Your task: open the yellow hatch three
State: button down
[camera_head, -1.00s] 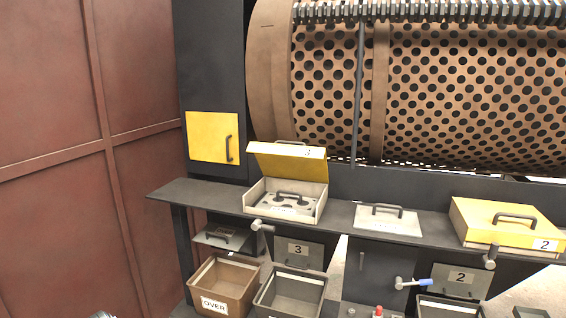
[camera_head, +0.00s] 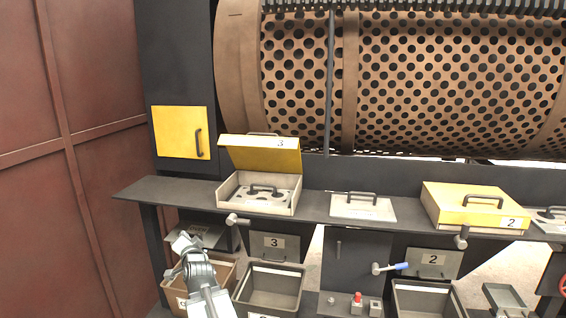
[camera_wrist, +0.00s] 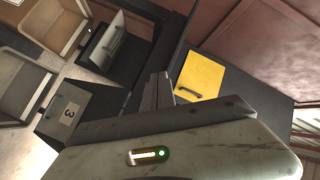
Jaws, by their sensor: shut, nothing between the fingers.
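The yellow hatch three (camera_head: 262,153) is a box on the ledge with its yellow lid, marked 3, standing raised at the back. Its light body (camera_head: 231,199) is open at the top, and a plate with a dark handle (camera_head: 264,190) shows inside. My gripper (camera_head: 183,240) is low at the left, below the ledge and in front of the OVER bin, apart from the hatch. In the wrist view my gripper (camera_wrist: 158,90) has its fingers together with nothing between them. The hatch box does not show in the wrist view.
A yellow door (camera_head: 180,132) with a dark handle is on the dark post; it also shows in the wrist view (camera_wrist: 201,74). The ledge (camera_head: 312,208) carries a flat handled plate (camera_head: 362,207) and closed yellow hatch 2 (camera_head: 475,205). Levers and open bins (camera_head: 270,285) sit below.

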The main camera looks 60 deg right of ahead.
jog(key=s+d+r+m+g+h, duration=0.2)
jog(key=s+d+r+m+h, duration=0.35)
jog(key=s, duration=0.35)
jog(key=s+d+r+m+g+h, duration=0.2)
jog(key=s+d+r+m+h, duration=0.3)
jog(key=s+d, duration=0.3)
jog(key=s+d+r+m+g+h, duration=0.2)
jog(key=s+d+r+m+h, duration=0.35)
jog(key=s, duration=0.45)
jog(key=w+d+r+y+p, duration=0.1)
jog(key=w+d+r+p, duration=0.3)
jog(key=d+r+p, duration=0.3)
jog(key=shift+w+d+r+n+p, duration=0.3)
jog(key=shift+d+r, duration=0.45)
jog(key=shift+d, duration=0.7)
jog(key=shift+s, duration=0.15)
